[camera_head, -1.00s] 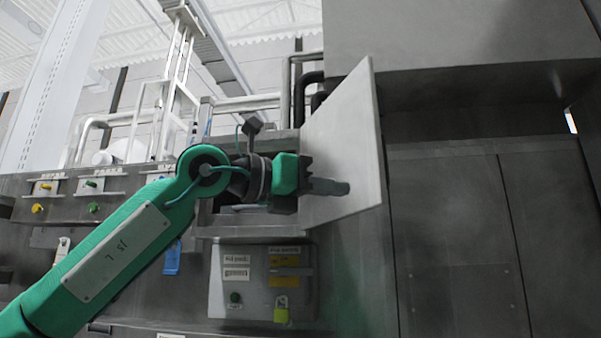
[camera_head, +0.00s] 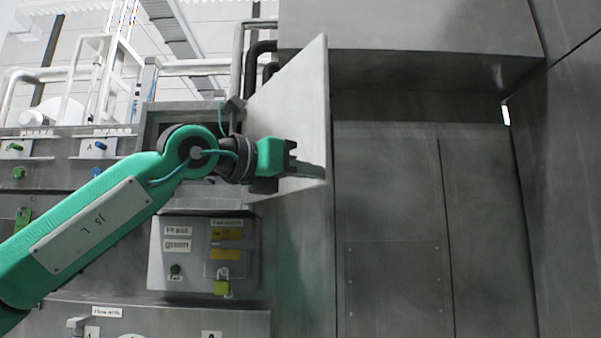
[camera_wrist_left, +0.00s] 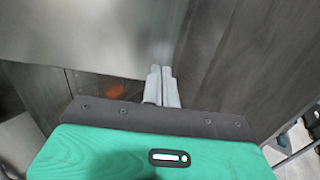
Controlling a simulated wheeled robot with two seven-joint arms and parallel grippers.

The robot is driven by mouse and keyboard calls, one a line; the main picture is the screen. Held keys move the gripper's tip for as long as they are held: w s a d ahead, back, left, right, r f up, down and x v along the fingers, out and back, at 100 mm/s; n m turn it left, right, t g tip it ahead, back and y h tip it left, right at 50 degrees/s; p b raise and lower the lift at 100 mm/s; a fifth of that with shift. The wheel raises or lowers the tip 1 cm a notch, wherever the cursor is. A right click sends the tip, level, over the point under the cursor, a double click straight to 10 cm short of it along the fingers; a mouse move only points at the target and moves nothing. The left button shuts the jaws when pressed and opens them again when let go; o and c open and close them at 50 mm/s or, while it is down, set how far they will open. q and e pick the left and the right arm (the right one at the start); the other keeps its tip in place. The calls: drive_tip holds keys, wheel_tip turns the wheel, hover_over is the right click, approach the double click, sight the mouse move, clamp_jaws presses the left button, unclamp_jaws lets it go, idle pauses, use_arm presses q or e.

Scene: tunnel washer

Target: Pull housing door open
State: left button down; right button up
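The housing door (camera_head: 292,105) is a flat light grey panel. It stands swung out at an angle from a box-like opening (camera_head: 180,120) in the machine front. My left gripper (camera_head: 312,171) is in front of the door's lower part, its tips near the door's free edge. In the left wrist view the fingers (camera_wrist_left: 161,86) lie close together with nothing visible between them. There a pale panel, seemingly the door (camera_wrist_left: 95,35), lies at the upper left, beside the fingertips. I cannot tell whether they touch it. My right gripper is not in view.
Below the opening is a control box (camera_head: 200,255) with labels and a yellow-green padlock (camera_head: 222,287). To the right are tall grey wall panels (camera_head: 390,230) under an overhanging housing (camera_head: 410,35). Pipes (camera_head: 255,60) rise behind the door.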

use_arm(q)
drive_tip(key=w+d+n+t+y, duration=0.2)
drive_tip(key=w+d+t+y, duration=0.1)
drive_tip(key=w+d, duration=0.8)
drive_tip(key=shift+d+n, duration=0.4)
drive_tip(key=shift+d, duration=0.45)
drive_tip(key=shift+a, duration=0.1)
